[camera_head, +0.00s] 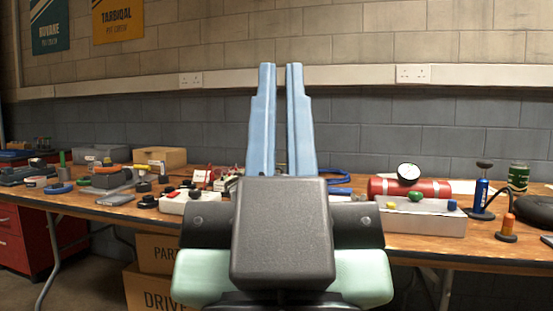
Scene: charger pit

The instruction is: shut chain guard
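My gripper (281,75) stands upright in the middle of the head view, with two long light-blue fingers pointing up. A narrow gap runs between the fingers and the wall shows through it, so it is open, with nothing visible between them. My dark wrist block and pale green arm parts fill the lower middle and hide part of the workbench behind. I cannot make out a chain guard in this view.
A cluttered wooden workbench (500,250) runs along the wall. On it are a red cylinder with a gauge (409,173), a grey box with coloured knobs (425,218), a blue pump (481,193) and a white switch box (188,204). Cardboard boxes (150,285) stand beneath.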

